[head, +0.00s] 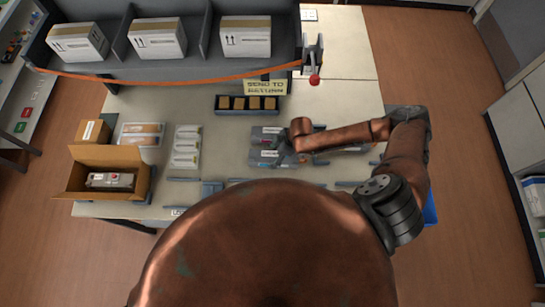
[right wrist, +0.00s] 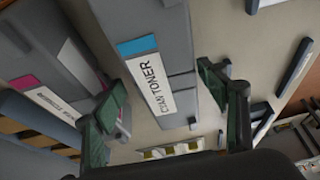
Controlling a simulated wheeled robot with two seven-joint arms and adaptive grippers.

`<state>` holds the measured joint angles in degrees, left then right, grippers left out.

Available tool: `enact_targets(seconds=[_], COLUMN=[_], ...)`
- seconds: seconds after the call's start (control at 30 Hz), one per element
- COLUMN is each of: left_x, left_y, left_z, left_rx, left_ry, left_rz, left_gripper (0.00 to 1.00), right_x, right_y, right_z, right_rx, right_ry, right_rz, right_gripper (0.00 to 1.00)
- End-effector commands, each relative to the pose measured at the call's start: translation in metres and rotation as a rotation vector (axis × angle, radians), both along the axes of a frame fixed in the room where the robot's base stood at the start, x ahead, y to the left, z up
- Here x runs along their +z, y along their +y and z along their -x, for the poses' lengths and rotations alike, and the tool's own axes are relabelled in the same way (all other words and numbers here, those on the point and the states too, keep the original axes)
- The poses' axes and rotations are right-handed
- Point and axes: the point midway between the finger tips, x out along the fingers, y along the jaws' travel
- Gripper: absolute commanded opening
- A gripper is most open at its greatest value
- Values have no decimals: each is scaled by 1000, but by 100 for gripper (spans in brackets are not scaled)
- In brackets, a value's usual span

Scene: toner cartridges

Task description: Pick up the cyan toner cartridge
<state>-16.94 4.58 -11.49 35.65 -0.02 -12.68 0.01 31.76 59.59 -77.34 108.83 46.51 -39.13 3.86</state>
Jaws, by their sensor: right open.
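The cyan toner cartridge (right wrist: 165,72), a dark grey block with a cyan band and a white "CYAN TONER" label, lies in the middle of the right wrist view. My right gripper (right wrist: 165,98) is open, with one green-padded finger on each side of the cartridge's near part; whether the pads touch it I cannot tell. A magenta-banded cartridge (right wrist: 50,80) lies to the left, close to the left finger. In the head view my right gripper (head: 285,146) is over the cartridges on the table, partly hiding them. My left gripper is not in view.
The table (head: 225,185) also bears a black tray with small brown blocks (head: 247,104), white packs (head: 187,146) and an open carton (head: 108,172) at left. A grey rack (head: 100,72) with white boxes stands behind. Blue-grey strips lie along the front.

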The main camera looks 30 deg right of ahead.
Motion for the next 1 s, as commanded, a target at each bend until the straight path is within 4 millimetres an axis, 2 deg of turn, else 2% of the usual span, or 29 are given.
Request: enact_targets(seconds=[0.1, 0.3, 0.43, 0.63, 1.0], left_x=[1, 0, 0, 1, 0], left_y=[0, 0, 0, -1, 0], left_z=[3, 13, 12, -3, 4], left_rx=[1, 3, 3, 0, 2], left_ry=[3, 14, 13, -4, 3], left_rz=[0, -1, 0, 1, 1], left_gripper=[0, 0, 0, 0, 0], right_x=[-7, -7, -7, -7, -7], right_y=[2, 1, 2, 1, 1], right_z=[1, 1, 1, 1, 1], right_rx=[-1, -1, -1, -1, -1], right_ry=[3, 2, 2, 2, 2], right_rz=[0, 0, 0, 0, 0], right_gripper=[67, 67, 58, 45, 19])
